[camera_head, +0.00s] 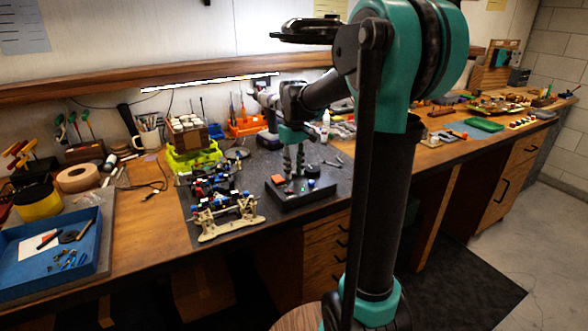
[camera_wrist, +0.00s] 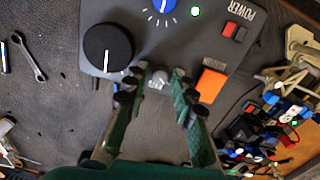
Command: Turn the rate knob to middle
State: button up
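A dark control box (camera_wrist: 225,70) lies on the mat below my gripper; it also shows in the head view (camera_head: 300,200). In the wrist view it bears a large black knob (camera_wrist: 108,50) with a white pointer line, a blue knob (camera_wrist: 163,4) with tick marks, cut off at the top edge, and a small grey knob or toggle (camera_wrist: 157,81). I cannot read which is labelled rate. My gripper (camera_wrist: 160,78) is partly open, pointing down, its fingertips on either side of the small grey part. I cannot tell whether they touch it. The black knob is left of the fingers.
The box also has an orange button (camera_wrist: 211,85), a red switch (camera_wrist: 230,29) and a lit green lamp (camera_wrist: 195,12). A car chassis (camera_head: 228,215) stands left of the box. A wrench (camera_wrist: 29,57) lies on the mat. A blue tray (camera_head: 50,270) is far left.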

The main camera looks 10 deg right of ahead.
grip_shut()
jog(key=shift+m, duration=0.3)
jog(key=m, duration=0.9)
dwell(0.6)
grip_release()
jog(key=shift+r, duration=0.1)
